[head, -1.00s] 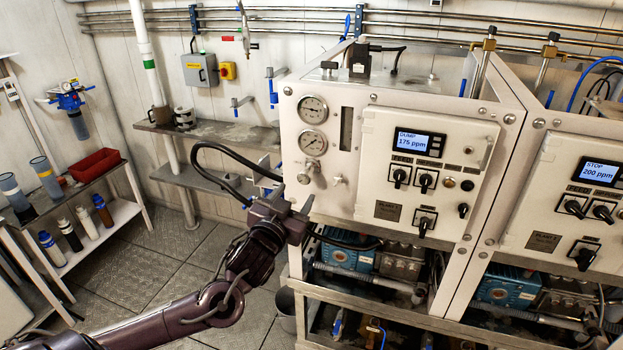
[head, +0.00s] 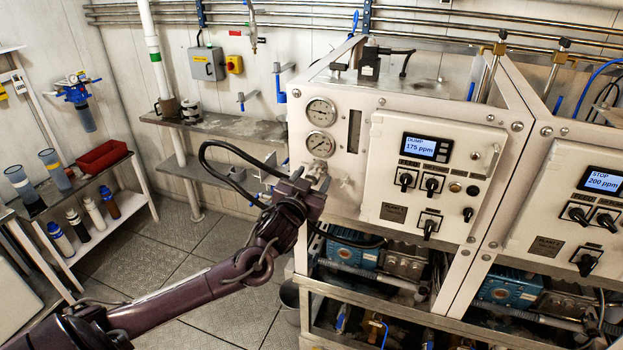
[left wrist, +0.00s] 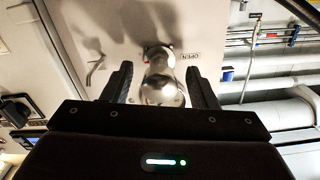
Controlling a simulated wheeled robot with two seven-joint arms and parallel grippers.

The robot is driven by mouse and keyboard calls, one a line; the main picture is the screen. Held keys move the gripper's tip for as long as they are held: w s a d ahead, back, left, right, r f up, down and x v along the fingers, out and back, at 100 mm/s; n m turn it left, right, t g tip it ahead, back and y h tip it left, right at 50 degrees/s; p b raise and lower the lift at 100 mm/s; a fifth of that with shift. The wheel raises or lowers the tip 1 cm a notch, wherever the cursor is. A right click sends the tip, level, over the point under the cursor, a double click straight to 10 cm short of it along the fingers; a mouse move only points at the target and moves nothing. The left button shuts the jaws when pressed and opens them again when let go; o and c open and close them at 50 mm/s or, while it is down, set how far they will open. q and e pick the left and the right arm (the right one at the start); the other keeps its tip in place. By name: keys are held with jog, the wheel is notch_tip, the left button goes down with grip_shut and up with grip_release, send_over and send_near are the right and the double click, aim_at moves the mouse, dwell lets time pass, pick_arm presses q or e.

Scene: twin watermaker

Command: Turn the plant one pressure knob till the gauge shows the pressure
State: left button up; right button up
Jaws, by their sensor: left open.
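The plant one panel (head: 345,185) is on the left cabinet. Two round gauges, an upper one (head: 320,111) and a lower one (head: 320,144), sit at its left side; their readings are too small to tell. The shiny metal pressure knob (head: 319,169) is below the gauges, partly hidden by my gripper. My left gripper (head: 312,190) is at the knob. In the left wrist view the knob (left wrist: 163,90) stands between the two open black fingers of my left gripper (left wrist: 160,70), with a gap visible on each side. My right gripper is not in view.
A small valve handle (head: 345,184) sits just right of the knob. The control box (head: 385,160) with a display reading 175 ppm projects at the right. A shelf (head: 235,130) is on the wall behind my arm.

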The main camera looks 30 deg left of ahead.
pick_arm(q)
jog(key=c, duration=0.9)
jog(key=shift+c, duration=0.4)
